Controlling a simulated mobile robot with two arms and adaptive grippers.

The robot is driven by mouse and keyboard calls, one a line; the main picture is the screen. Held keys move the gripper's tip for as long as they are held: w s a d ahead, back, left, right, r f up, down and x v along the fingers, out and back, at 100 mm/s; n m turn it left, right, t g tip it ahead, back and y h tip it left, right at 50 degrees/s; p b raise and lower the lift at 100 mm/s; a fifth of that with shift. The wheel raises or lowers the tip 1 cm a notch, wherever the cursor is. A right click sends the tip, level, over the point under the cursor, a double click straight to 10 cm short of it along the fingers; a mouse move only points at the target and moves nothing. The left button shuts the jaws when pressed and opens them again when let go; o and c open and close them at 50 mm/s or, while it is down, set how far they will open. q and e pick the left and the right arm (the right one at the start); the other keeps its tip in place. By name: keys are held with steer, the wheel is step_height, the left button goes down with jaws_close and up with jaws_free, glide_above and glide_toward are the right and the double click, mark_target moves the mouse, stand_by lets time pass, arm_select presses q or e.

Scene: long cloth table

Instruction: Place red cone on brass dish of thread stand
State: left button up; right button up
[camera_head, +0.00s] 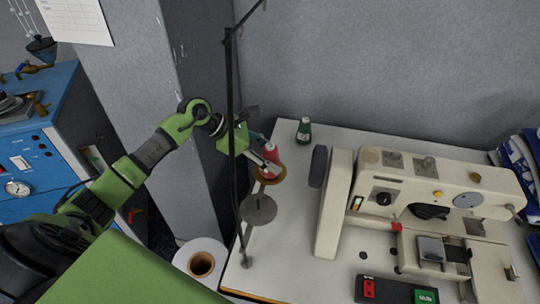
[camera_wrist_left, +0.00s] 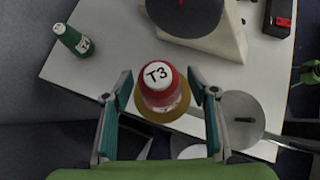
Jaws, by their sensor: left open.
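The red cone (camera_head: 271,154) is a thread cone with a white top marked T3, which also shows in the wrist view (camera_wrist_left: 160,76). It appears to stand upright on the brass dish (camera_head: 280,177) of the thread stand (camera_head: 231,110); the dish's rim shows around its base in the wrist view (camera_wrist_left: 166,118). My left gripper (camera_head: 266,165) is at the cone, with its fingers open on either side of it in the wrist view (camera_wrist_left: 160,88). Gaps show between the fingers and the cone there.
The stand's grey dish (camera_head: 258,208) sits nearer, beside the black pole. A green cone (camera_head: 304,131) stands at the back of the white table (camera_head: 290,240). A cream sewing machine (camera_head: 420,195) fills the right side. A round white container (camera_head: 187,253) is at the front left.

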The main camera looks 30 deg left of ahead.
arm_select(q)
steer(key=shift+r, duration=0.15)
steer(key=shift+s+a+r, duration=0.15)
steer(key=shift+a, duration=0.2)
steer(key=b+v, duration=0.3)
steer(key=v, duration=0.8)
steer(key=shift+r+b, duration=0.15)
steer(key=shift+b, duration=0.2)
